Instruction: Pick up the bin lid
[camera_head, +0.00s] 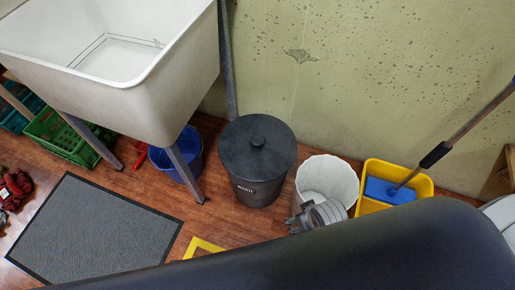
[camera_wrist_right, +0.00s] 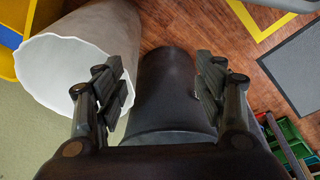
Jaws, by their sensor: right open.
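The bin lid (camera_head: 262,158) is dark grey and round with a small knob on top. It sits on a dark waste bin (camera_head: 256,192) that stands upright by the wall and bears a white label. My right gripper (camera_head: 292,219) is in front and to the right of the bin in the head view, apart from the lid. In the right wrist view my right gripper (camera_wrist_right: 163,82) is open and empty, with the dark bin body (camera_wrist_right: 165,75) showing beyond and between its fingers. The gripper's base hides part of what lies below there. My left gripper is not in view.
A white bucket (camera_head: 328,172) stands close right of the bin, partly behind my gripper. A yellow mop bucket (camera_head: 423,188) is further right. A white sink (camera_head: 180,90), its legs and a blue bucket (camera_head: 188,150) are left. A grey mat (camera_head: 95,230) lies on the floor.

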